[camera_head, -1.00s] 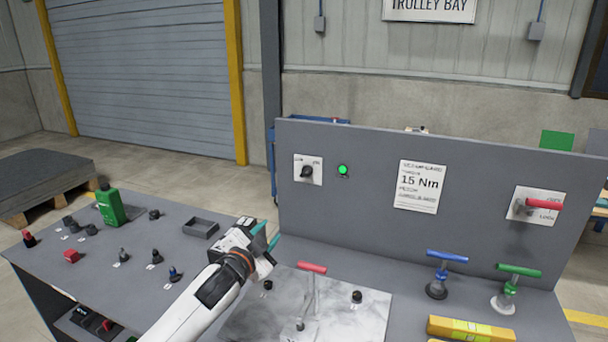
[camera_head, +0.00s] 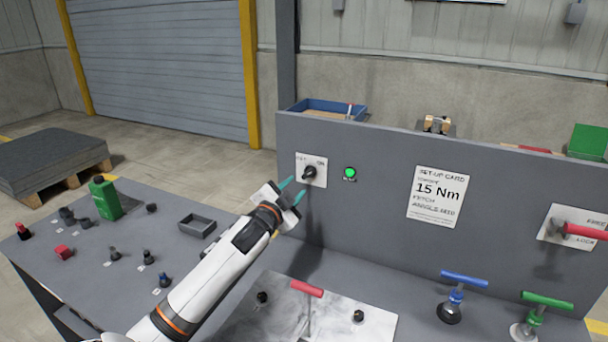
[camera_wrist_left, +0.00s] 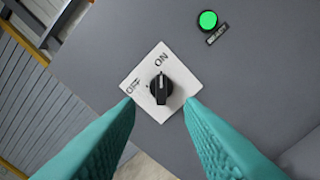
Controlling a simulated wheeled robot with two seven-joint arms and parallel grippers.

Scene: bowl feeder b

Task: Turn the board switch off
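The board switch (camera_head: 309,172) is a black rotary knob on a white plate marked OFF and ON, on the upright grey board (camera_head: 390,163). In the left wrist view the knob (camera_wrist_left: 161,88) has its white pointer line toward the ON label. A green lamp (camera_head: 349,173) glows beside it; it also shows in the left wrist view (camera_wrist_left: 208,19). My left gripper (camera_head: 293,190) is open, its teal fingers in front of and just below the switch plate. In the left wrist view its fingertips (camera_wrist_left: 160,103) are either side of the knob, apart from it. My right gripper is out of view.
A set-up card (camera_head: 438,196) and a red-handled lever (camera_head: 583,231) are on the board to the right. Below stand a red-handled tool (camera_head: 306,289), a blue-handled one (camera_head: 464,279) and a green-handled one (camera_head: 547,299). A grey tray (camera_head: 197,226) sits left on the bench.

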